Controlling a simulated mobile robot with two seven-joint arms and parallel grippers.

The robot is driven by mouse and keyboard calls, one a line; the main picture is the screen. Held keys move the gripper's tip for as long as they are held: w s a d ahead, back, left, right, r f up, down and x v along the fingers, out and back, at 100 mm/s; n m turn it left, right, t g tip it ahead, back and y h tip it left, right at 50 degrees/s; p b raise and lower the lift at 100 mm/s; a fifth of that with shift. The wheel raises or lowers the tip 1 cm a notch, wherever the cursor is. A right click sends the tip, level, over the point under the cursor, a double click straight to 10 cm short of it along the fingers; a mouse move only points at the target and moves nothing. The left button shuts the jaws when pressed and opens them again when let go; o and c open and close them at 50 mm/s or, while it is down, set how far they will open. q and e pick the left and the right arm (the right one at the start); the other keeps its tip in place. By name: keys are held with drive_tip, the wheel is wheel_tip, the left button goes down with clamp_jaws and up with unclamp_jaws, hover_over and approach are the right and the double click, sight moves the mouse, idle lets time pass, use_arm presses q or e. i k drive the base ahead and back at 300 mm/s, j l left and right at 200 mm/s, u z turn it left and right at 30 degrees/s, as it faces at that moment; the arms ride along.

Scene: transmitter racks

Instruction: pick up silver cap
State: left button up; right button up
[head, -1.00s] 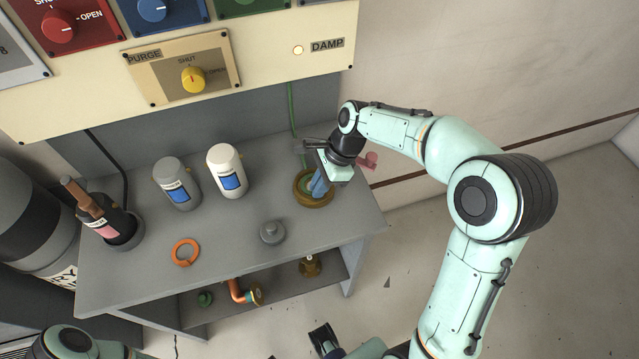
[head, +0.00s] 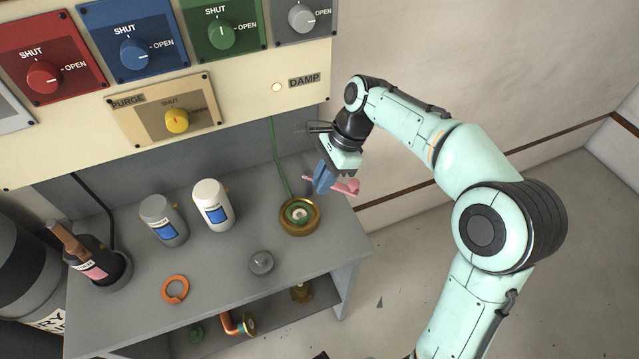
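The silver cap (head: 261,263) is a small round grey piece with a raised knob. It sits on the grey bench top, near the front edge and right of the middle. My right gripper (head: 330,182) hangs above the bench's right end, to the right of the cap, higher and well apart from it. Blue finger parts point down from it, and a pink part (head: 346,186) shows by the fingertips. I cannot tell if the pink part is held or belongs to the gripper, nor how wide the fingers stand. My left gripper is not in view.
A brass ring fitting (head: 300,229) with a green inside lies near the cap. An orange ring (head: 175,289), a grey bottle (head: 163,221), a white bottle (head: 213,205) and a dark bottle (head: 92,257) stand left. A valve panel (head: 230,70) rises behind. A lower shelf holds fittings.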

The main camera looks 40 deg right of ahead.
sight(262, 264)
drive_tip(key=k, duration=1)
